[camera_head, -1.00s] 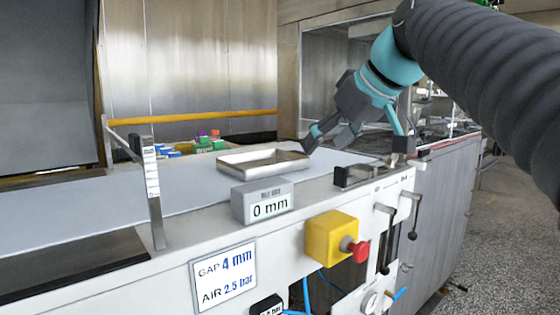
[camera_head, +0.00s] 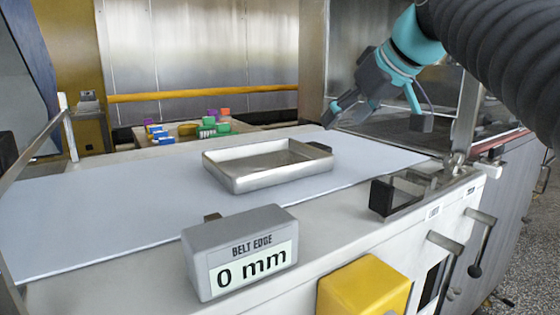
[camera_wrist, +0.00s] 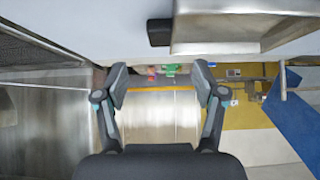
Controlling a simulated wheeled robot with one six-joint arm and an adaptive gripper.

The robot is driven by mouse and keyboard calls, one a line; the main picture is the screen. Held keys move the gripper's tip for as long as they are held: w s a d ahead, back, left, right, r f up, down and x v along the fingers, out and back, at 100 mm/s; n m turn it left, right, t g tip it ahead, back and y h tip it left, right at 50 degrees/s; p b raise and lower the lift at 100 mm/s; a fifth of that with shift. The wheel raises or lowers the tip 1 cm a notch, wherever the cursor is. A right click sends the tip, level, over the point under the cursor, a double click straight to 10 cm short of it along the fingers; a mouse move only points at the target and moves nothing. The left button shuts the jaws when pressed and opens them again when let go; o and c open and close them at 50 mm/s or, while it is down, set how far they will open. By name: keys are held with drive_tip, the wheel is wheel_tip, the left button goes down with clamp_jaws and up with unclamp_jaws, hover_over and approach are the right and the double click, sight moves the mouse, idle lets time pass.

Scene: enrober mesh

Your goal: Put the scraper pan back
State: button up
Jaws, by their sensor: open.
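The scraper pan (camera_head: 265,180) is a shallow rectangular metal tray. It lies on the pale belt (camera_head: 110,215) in the head view, with a dark tab or handle at its far right corner. My gripper (camera_head: 378,112) is above the belt, to the right of the pan and higher, with its fingers apart and nothing between them. In the wrist view the pan (camera_wrist: 220,30) shows at the top, partly cut off, with a dark block at its left end. My open gripper (camera_wrist: 160,80) is apart from it.
A grey box reading "BELT EDGE 0 mm" (camera_head: 240,252) stands on the near edge. A metal bracket with a dark block (camera_head: 405,193) is at the right. A yellow box (camera_head: 362,288) is below. Colourful small items (camera_head: 190,130) lie beyond the belt, before a yellow rail (camera_head: 200,93).

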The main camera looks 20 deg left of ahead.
sight(317, 145)
drive_tip(key=x, duration=1)
drive_tip(key=shift+s+a, duration=0.1)
drive_tip(key=shift+r, duration=0.1)
clamp_jaws()
